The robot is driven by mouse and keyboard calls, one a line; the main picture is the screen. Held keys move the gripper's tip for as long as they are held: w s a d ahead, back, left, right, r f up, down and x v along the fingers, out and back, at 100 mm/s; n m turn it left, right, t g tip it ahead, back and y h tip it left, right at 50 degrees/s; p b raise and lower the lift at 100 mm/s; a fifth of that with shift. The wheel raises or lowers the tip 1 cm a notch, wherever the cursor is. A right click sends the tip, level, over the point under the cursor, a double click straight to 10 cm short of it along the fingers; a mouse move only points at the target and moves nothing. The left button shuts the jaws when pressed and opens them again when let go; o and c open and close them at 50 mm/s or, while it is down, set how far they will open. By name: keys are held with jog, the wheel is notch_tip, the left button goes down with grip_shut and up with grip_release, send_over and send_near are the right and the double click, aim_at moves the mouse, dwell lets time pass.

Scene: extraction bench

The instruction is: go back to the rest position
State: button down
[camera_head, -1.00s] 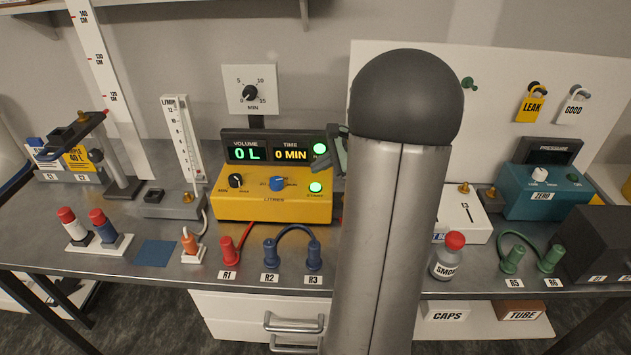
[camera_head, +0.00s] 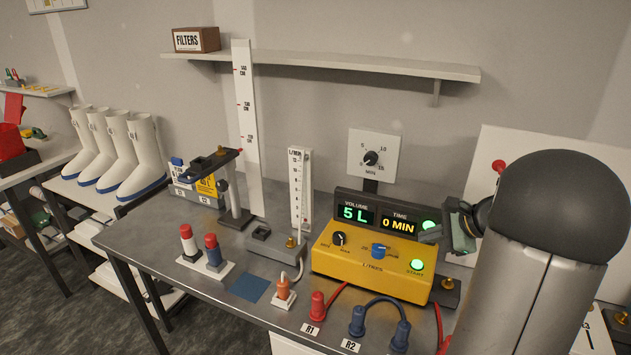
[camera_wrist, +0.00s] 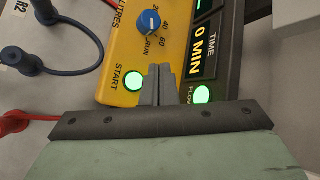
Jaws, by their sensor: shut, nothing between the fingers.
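My gripper (camera_head: 432,235) is at the right end of the yellow pump unit (camera_head: 345,270), partly hidden behind my own arm in the head view. In the wrist view its fingers (camera_wrist: 158,82) are together with nothing between them. They are over the unit's front, between the lit green START button (camera_wrist: 133,81) and the lit green FLOW lamp (camera_wrist: 202,95). I cannot tell whether the fingertips touch the panel. The display (camera_head: 377,218) reads 5 L and 0 MIN.
Red plug R1 (camera_head: 317,306) and blue plugs (camera_head: 357,321) with cables stand in front of the unit. A flow tube (camera_head: 300,190) and a stand (camera_head: 234,196) are to its left. A shelf (camera_head: 340,63) runs above. White boots (camera_head: 140,160) stand far left.

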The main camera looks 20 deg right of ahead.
jog(key=s+a+n+g, duration=0.2)
jog(key=a+n, duration=0.2)
jog(key=a, duration=0.5)
jog(key=s+a+n+g, duration=0.2)
jog(key=a+n+g, duration=0.15)
jog(key=a, duration=0.55)
jog(key=s+a+f+n+g+h, duration=0.1)
jog(key=s+a+n+h, duration=0.1)
jog(key=s+a+n, duration=0.3)
jog(key=s+a+f+n+h, duration=0.2)
jog(key=s+a+n, duration=0.4)
jog(key=s, duration=0.5)
jog(key=shift+a+n+g+h, duration=0.2)
jog(key=shift+n+g+h, duration=0.15)
jog(key=shift+n, duration=0.9)
